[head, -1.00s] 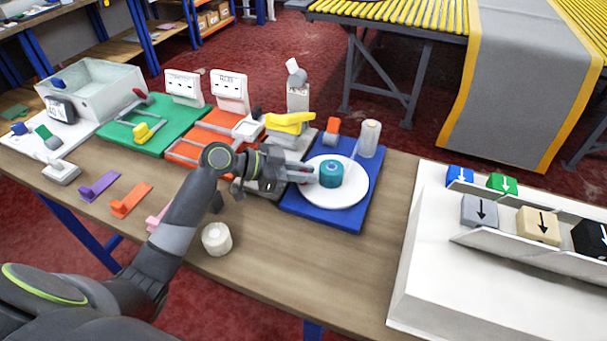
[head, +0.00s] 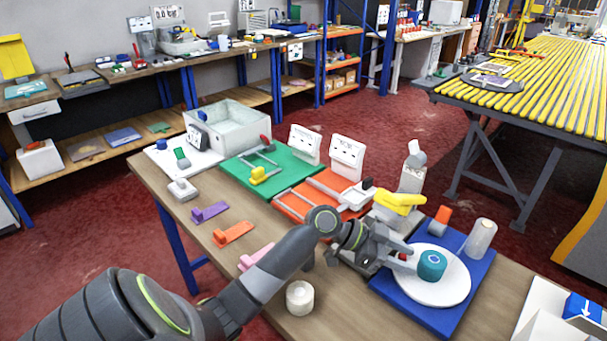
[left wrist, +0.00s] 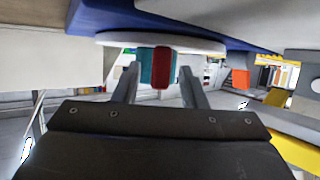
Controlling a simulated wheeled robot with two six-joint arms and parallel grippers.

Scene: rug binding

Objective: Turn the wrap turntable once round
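The wrap turntable is a white round disc (head: 450,289) on a blue base (head: 402,296), at the right of the bench in the head view. A teal roll (head: 432,265) stands on the disc. My left gripper (head: 414,260) reaches over the disc from the left, fingertips close to the roll. In the left wrist view the picture is inverted: the disc (left wrist: 200,43) is at the top, and the teal and red roll (left wrist: 158,67) appears between the two spread fingers (left wrist: 158,75), with narrow gaps at its sides. My right gripper is not in view.
A clear film roll (head: 480,238) and an orange-and-grey piece (head: 441,219) stand behind the disc. A yellow-handled device (head: 398,201) is just left of it. A white roll (head: 299,297) stands near the front edge. Bare bench (head: 360,325) lies in front.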

